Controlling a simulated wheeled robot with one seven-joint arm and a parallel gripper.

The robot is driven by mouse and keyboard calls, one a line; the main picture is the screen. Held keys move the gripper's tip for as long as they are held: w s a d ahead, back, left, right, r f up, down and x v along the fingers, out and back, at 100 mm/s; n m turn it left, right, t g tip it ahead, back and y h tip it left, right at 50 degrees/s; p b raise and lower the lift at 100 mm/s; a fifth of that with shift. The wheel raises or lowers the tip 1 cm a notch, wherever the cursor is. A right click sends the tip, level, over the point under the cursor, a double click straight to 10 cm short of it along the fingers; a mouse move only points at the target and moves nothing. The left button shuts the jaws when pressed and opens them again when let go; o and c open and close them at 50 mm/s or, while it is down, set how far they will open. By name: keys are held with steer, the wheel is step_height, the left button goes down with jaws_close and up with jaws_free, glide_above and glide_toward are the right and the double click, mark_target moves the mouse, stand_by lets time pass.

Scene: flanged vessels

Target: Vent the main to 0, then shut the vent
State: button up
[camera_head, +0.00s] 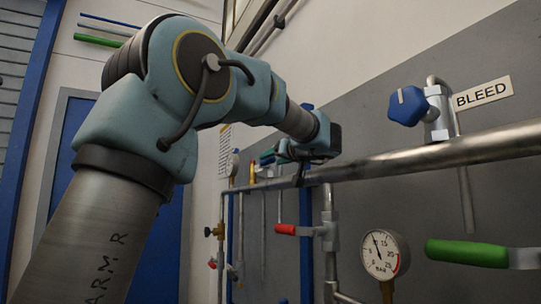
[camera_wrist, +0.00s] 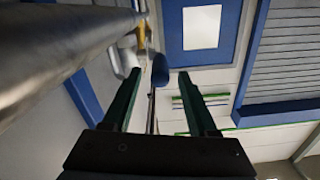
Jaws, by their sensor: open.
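The vent valve beside the BLEED label (camera_head: 483,92) has a blue knob (camera_head: 407,105) with a pale mark, on a metal body above the main pipe (camera_head: 430,157). A round gauge (camera_head: 385,253) marked BAR hangs below the pipe; its needle points to the upper left, off the red mark at its right. My gripper (camera_head: 268,157) is left of the vent valve, close to the pipe. In the wrist view, my gripper (camera_wrist: 159,74) is open, with two dark green fingers. A dark blue part (camera_wrist: 160,78) shows between or beyond them; whether it touches them I cannot tell.
A red lever (camera_head: 297,230) and a green lever (camera_head: 467,252) sit below the pipe. Thin vertical pipes with small valves stand at the left of the panel. The pipe (camera_wrist: 55,50) runs close along the left in the wrist view. A blue door (camera_head: 155,240) is behind my arm.

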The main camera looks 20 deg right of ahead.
mark_target(265, 163)
steer(key=shift+w+a+p, duration=0.25)
steer(key=shift+w+p, duration=0.05)
steer(key=shift+w, duration=0.95)
steer(key=shift+c, duration=0.4)
jaws_close()
